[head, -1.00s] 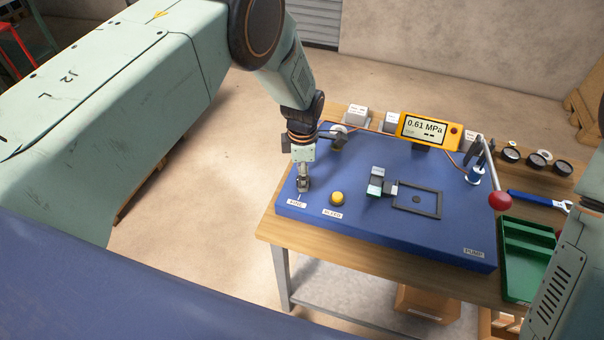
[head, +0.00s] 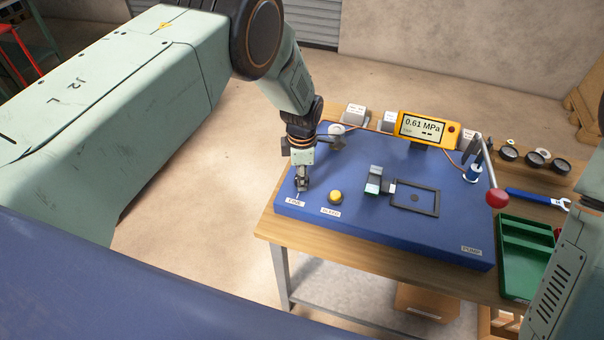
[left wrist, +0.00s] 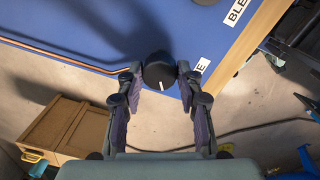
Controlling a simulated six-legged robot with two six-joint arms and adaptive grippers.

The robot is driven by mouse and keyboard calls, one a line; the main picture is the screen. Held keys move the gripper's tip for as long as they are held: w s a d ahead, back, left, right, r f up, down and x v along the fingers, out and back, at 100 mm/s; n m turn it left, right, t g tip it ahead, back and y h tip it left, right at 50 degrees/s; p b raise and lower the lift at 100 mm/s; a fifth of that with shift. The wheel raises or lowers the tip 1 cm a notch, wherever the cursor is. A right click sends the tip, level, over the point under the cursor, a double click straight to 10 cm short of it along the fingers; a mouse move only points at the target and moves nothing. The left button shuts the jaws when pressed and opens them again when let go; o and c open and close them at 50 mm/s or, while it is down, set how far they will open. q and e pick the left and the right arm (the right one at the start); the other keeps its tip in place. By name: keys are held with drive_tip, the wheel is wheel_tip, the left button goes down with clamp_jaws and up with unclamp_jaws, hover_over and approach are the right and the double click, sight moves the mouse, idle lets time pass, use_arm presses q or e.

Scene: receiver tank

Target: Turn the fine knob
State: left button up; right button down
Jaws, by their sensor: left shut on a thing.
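The fine knob (left wrist: 160,74) is a round black knob with a white pointer line, near the edge of the blue panel (head: 350,215). My left gripper (left wrist: 159,80) has its two fingers closed on the knob's sides. In the head view my left gripper (head: 303,185) points down at the panel's left corner, behind the "FINE" label (head: 295,202), and mostly hides the knob. A yellow gauge (head: 424,129) at the panel's back reads 0.61 MPa. My right gripper is not in view.
A yellow bleed knob (head: 335,197) stands just right of my left gripper. A black frame (head: 415,211), a red-balled pump lever (head: 496,198) and a green tray (head: 526,240) lie further right. A wooden crate (left wrist: 68,132) shows in the left wrist view.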

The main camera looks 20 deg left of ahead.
use_arm(q)
drive_tip(key=shift+c, duration=1)
